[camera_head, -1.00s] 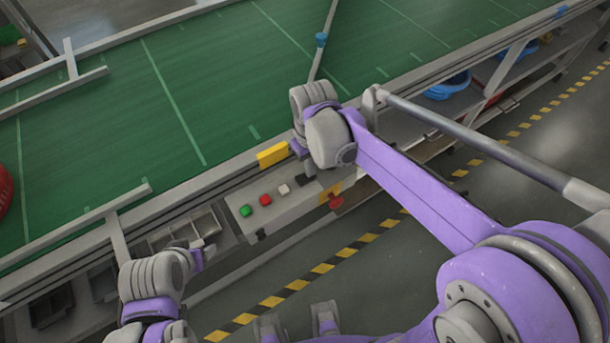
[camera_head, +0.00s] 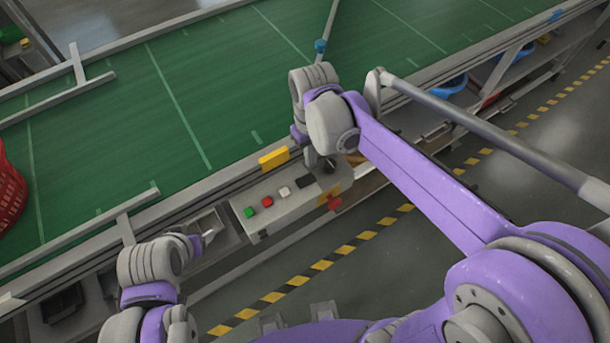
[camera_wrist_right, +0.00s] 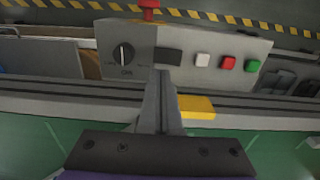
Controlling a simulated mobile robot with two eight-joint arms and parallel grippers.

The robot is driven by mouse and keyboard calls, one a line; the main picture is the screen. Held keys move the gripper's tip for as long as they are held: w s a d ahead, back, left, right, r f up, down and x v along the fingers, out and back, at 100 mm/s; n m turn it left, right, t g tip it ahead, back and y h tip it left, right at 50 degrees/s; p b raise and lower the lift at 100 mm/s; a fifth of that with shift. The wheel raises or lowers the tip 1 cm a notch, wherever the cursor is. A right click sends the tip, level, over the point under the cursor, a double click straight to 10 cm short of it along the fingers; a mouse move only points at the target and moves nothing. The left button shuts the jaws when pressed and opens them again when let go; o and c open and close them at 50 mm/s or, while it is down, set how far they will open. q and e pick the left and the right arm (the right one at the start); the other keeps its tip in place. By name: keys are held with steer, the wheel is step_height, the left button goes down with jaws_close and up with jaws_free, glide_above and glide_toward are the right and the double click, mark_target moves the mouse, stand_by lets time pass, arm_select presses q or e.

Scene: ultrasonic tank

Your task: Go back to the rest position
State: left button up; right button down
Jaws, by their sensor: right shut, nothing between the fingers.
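My right gripper (camera_wrist_right: 160,82) is shut and empty in the right wrist view. Its fingers point toward the grey control panel (camera_wrist_right: 185,68), below its dark display. In the head view the right wrist hangs over the back corner of the panel (camera_head: 280,211), mostly hiding the gripper. The panel carries a dark rotary knob (camera_wrist_right: 123,54) by the word ON, which stands apart from the fingers to their left. My left gripper (camera_head: 208,238) is at the lower left in the head view, beside a grey tray; its jaws are too small to read.
The panel has white (camera_wrist_right: 202,60), red (camera_wrist_right: 228,62) and green (camera_wrist_right: 252,65) buttons and a red mushroom button (camera_head: 334,203). A yellow block (camera_head: 273,158) sits on the rail of the green conveyor (camera_head: 215,90). A red basket (camera_head: 10,190) stands at left.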

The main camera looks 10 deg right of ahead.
steer(key=shift+r, duration=0.1)
stand_by(0.5)
steer(key=s+d+f+m+t, duration=0.1)
steer(key=s+d+m+t, duration=0.1)
steer(key=s, duration=0.4)
steer(key=s+d+f+m+t, duration=0.2)
steer(key=s+d+t, duration=0.1)
steer(key=s, duration=0.4)
steer(key=shift+d+t, duration=0.3)
steer(key=shift+d, duration=0.55)
steer(key=c, duration=1.5)
jaws_free()
steer(key=shift+c, duration=0.2)
